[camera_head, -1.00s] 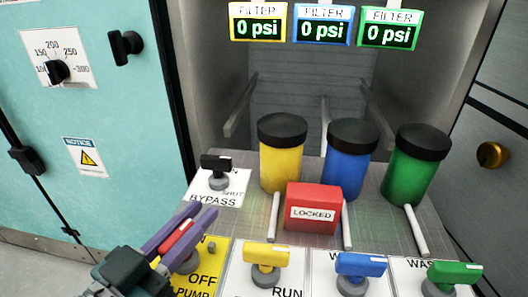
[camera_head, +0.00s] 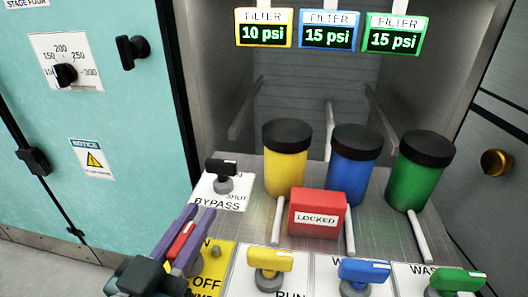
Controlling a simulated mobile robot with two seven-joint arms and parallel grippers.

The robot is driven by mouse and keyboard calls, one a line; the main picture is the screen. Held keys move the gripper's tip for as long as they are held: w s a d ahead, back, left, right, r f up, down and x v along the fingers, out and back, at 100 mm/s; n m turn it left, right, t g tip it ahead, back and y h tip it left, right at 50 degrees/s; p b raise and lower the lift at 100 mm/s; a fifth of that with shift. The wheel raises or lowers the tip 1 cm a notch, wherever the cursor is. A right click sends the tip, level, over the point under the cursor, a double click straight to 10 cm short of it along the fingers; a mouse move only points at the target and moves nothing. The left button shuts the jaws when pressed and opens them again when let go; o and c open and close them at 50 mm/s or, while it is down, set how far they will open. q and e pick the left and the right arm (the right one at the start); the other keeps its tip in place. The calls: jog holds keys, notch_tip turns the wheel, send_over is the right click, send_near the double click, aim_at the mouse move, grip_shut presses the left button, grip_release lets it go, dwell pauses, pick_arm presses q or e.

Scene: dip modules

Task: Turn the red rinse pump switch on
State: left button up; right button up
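The red rinse pump switch (camera_head: 181,240) is on a yellow panel (camera_head: 210,262) at the lower left, marked OFF and partly PUMP. Its red handle slants up to the right, towards the panel's upper mark, which is partly hidden. My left gripper (camera_head: 200,213) comes in from the bottom left. Its two purple fingers lie along both sides of the red handle and look shut on it. They hide most of the switch's base. My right gripper is not in view.
Yellow (camera_head: 269,260), blue (camera_head: 363,271) and green (camera_head: 456,280) switches stand to the right. The black bypass switch (camera_head: 221,170) is just behind. A red LOCKED box (camera_head: 317,197) sits before the yellow, blue and green canisters. The filter displays (camera_head: 327,34) read 10, 15 and 15 psi.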

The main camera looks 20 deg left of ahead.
aim_at(171, 260)
pick_arm(q)
jog(key=o, duration=0.4)
jog(key=shift+o, duration=0.2)
jog(key=s, duration=0.6)
jog(key=s+d+p, duration=0.1)
jog(key=s, duration=0.3)
jog(key=shift+d, duration=0.1)
jog(key=shift+w, duration=0.1)
